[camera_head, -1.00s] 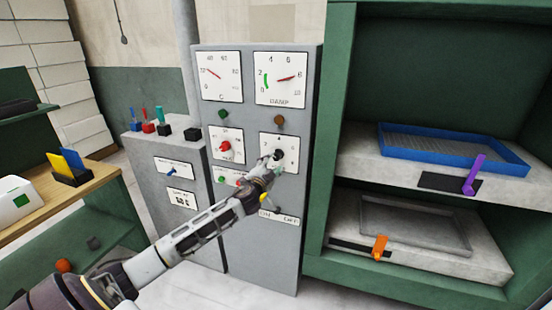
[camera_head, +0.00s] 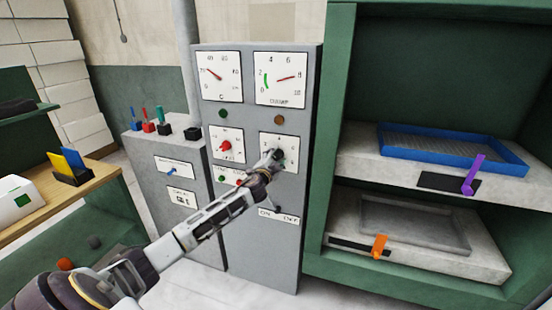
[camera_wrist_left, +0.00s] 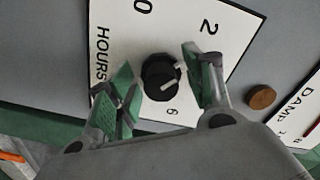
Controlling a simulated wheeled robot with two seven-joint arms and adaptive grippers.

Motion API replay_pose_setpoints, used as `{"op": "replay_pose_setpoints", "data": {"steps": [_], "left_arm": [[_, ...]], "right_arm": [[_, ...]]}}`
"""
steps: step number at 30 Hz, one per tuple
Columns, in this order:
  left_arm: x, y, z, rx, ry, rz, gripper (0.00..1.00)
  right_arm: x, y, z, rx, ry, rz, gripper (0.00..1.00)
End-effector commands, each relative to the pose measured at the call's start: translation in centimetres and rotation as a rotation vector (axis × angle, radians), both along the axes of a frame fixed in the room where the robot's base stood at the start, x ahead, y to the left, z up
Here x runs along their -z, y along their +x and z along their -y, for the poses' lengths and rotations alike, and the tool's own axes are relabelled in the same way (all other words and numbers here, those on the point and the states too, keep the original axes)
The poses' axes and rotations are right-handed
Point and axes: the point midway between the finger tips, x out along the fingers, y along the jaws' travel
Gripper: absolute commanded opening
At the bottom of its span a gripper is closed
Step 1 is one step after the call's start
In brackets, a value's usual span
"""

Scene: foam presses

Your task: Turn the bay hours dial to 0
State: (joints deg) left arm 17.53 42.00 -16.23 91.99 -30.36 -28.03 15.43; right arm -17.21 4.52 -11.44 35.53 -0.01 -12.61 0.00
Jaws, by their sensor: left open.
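The bay hours dial is a black round knob (camera_wrist_left: 160,77) with a white pointer mark, on a white plate (camera_wrist_left: 135,50) lettered HOURS with 0, 2 and 6 visible. In the head view the knob (camera_head: 279,153) sits on the grey cabinet, low on the right side of its panel, partly covered by my gripper. My left gripper (camera_wrist_left: 160,82) is open, with one green-padded finger on each side of the knob. I cannot tell whether the pads touch it. The pointer's exact reading is unclear, with a finger covering part of the scale. My right gripper is not in view.
The grey cabinet (camera_head: 240,250) also carries two gauges, including DAMP (camera_head: 281,80), a red-knobbed dial (camera_head: 225,146) and an ON/OFF plate (camera_head: 279,217). A green press with a blue tray (camera_head: 455,150), purple handle (camera_head: 474,174) and orange handle (camera_head: 379,246) stands at right.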

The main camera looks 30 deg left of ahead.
Motion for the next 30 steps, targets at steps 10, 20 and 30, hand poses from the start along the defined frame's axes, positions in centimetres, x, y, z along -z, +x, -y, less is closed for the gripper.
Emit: {"op": "replay_pose_setpoints", "data": {"steps": [10,20,30], "left_arm": [[0.0,0.04,0.01,0.0,0.0,0.0,0.45],[0.02,0.03,0.0,0.0,0.0,0.0,0.04],[0.17,0.03,0.05,0.0,-0.035,0.006,0.04]], "right_arm": [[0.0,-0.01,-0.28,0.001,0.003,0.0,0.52],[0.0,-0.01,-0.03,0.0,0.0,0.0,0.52],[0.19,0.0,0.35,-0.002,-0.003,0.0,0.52]]}}
